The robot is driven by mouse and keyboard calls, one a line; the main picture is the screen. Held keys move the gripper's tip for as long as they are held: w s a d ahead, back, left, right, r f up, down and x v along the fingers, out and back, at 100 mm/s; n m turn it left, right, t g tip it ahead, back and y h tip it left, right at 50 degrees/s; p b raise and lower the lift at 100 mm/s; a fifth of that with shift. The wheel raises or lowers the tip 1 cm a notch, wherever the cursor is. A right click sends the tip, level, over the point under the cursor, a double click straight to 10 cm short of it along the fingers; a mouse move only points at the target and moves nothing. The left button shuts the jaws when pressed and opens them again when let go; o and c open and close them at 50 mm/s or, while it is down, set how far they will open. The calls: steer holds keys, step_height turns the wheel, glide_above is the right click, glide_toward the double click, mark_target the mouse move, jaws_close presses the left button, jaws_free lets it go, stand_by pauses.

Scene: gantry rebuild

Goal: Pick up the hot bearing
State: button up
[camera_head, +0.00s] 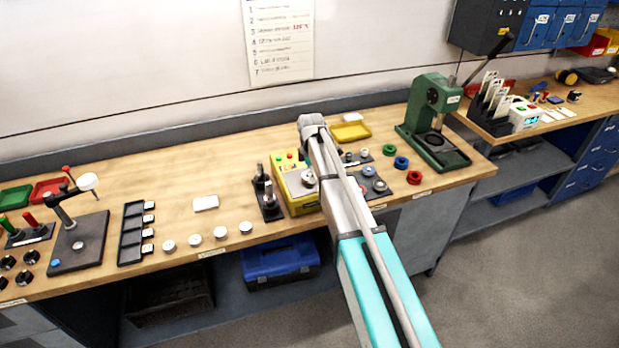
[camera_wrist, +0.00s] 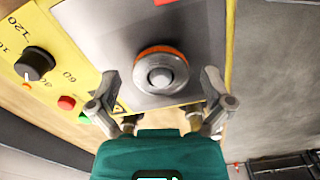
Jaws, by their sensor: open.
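The bearing (camera_wrist: 161,72) is a grey ring with an orange band around its outer edge. It sits around a round central stub on the grey plate (camera_wrist: 195,28) of a yellow heater, whose panel (camera_wrist: 72,22) has a black dial and coloured buttons. The heater (camera_head: 284,194) stands on the bench in the head view, partly hidden by my arm. My gripper (camera_wrist: 161,84) is open and empty in the wrist view. Its fingers are spread left and right of the bearing in the picture; their gap in height cannot be told. In the head view I cannot make out the gripper's fingers.
A dark stand with upright posts (camera_head: 268,203) is just left of the heater. Right of my arm are a dark plate with round parts (camera_head: 375,187), red and blue rings (camera_head: 401,163) and a green press (camera_head: 436,125). White discs (camera_head: 220,233) line the bench front.

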steer(key=c, duration=1.1)
steer(key=shift+c, duration=0.2)
steer(key=shift+r, duration=0.15)
step_height(320, 180, up, 2)
steer(key=shift+r+p, duration=0.1)
steer(key=shift+p, duration=1.15)
steer(key=s+d+r+p, duration=0.2)
steer(key=s+r+p, duration=0.8)
steer(key=s, duration=0.4)
steer(key=shift+r, duration=0.25)
